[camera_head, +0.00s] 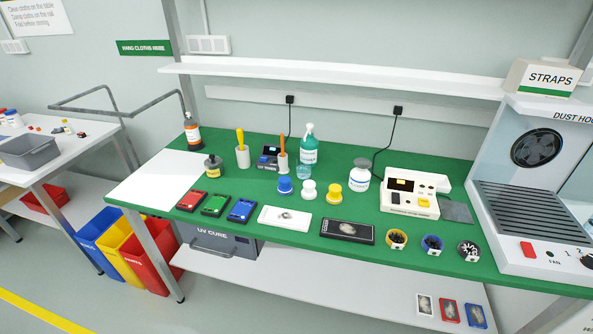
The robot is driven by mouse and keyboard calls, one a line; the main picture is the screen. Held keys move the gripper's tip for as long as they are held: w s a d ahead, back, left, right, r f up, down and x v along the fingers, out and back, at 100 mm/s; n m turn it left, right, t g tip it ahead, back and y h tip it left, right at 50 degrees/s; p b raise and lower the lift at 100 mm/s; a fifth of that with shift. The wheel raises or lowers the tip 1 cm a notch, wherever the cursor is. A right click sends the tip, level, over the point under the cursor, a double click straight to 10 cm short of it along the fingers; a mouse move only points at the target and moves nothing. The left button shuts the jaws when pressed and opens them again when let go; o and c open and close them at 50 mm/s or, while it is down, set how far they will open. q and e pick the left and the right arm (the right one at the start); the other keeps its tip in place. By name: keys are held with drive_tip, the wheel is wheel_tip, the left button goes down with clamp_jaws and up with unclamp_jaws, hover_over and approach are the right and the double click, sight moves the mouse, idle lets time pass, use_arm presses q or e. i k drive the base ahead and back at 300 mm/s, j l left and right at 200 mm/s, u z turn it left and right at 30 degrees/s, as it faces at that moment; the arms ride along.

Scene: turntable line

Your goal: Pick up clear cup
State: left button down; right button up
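A small clear cup (303,171), bluish and see-through, stands upright on the green mat (330,200) of the workbench. It is just in front of a teal-labelled bottle with a pump top (309,148). A white holder with an orange-handled tool (282,158) stands to its left. Blue, white and yellow capped jars stand in front of it. Neither of my grippers is in view.
A white jar (359,178) and a white device (411,195) stand to the right. Coloured cases (215,204), a white tray (285,218) and a black tray (347,231) lie along the front. A shelf (335,74) hangs above; a dust hood (540,170) stands at right.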

sight(304, 172)
drive_tip(key=i+l+z, duration=0.25)
drive_tip(key=i+z, duration=0.2)
drive_tip(key=i+l+z, duration=0.1)
drive_tip(key=i+z, duration=0.3)
drive_tip(key=i, duration=0.05)
